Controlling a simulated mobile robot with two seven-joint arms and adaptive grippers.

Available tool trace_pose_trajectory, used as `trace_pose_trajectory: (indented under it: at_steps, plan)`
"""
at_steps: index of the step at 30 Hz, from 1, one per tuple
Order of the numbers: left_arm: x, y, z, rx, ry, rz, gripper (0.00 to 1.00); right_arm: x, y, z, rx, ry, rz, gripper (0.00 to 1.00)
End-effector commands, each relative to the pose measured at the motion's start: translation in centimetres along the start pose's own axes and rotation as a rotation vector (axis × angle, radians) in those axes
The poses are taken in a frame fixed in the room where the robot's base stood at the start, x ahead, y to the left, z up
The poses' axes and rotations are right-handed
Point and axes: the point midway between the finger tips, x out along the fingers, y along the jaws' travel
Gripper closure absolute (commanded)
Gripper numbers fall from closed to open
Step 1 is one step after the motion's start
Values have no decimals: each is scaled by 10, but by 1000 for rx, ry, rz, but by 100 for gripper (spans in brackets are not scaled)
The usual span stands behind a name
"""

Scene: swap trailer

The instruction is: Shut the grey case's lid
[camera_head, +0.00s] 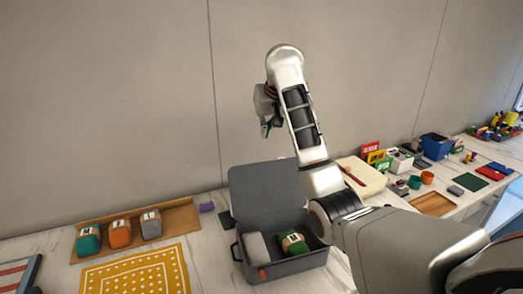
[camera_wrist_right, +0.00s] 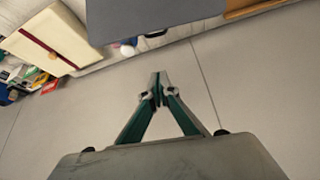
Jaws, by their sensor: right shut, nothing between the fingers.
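The grey case (camera_head: 290,267) stands on the worktop in the head view, with its lid (camera_head: 262,188) raised, roughly upright at the back. Inside lie a light grey bundle (camera_head: 256,247) and a green bundle (camera_head: 292,241) with a tan label. My right gripper (camera_head: 266,131) is shut and empty, high above and behind the lid, against the wall in the head view. In the right wrist view, its fingertips (camera_wrist_right: 158,88) meet, and a dark grey panel, seemingly the lid (camera_wrist_right: 145,18), shows at the top. My left gripper is not in view.
A wooden tray (camera_head: 178,216) with green, orange and grey bundles lies left of the case, behind a yellow patterned cloth (camera_head: 135,272). A cream box (camera_head: 358,172) with a red band stands to the right. My right arm hides part of the case's right side. The wall is close behind.

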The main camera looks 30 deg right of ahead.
Motion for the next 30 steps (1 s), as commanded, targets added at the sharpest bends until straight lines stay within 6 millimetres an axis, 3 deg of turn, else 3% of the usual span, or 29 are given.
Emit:
trace_pose_trajectory:
  at_steps: [5, 15, 23, 30]
  plan:
    - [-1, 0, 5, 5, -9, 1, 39, 13, 1, 0, 0, -2, 2, 100]
    - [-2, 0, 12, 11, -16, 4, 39, 63, 1, 1, 1, -2, 3, 100]
    - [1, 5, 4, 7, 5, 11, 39, 100, 1, 1, 1, -1, 3, 100]
    - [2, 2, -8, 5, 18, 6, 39, 91, 0, 20, -1, 1, 0, 100]
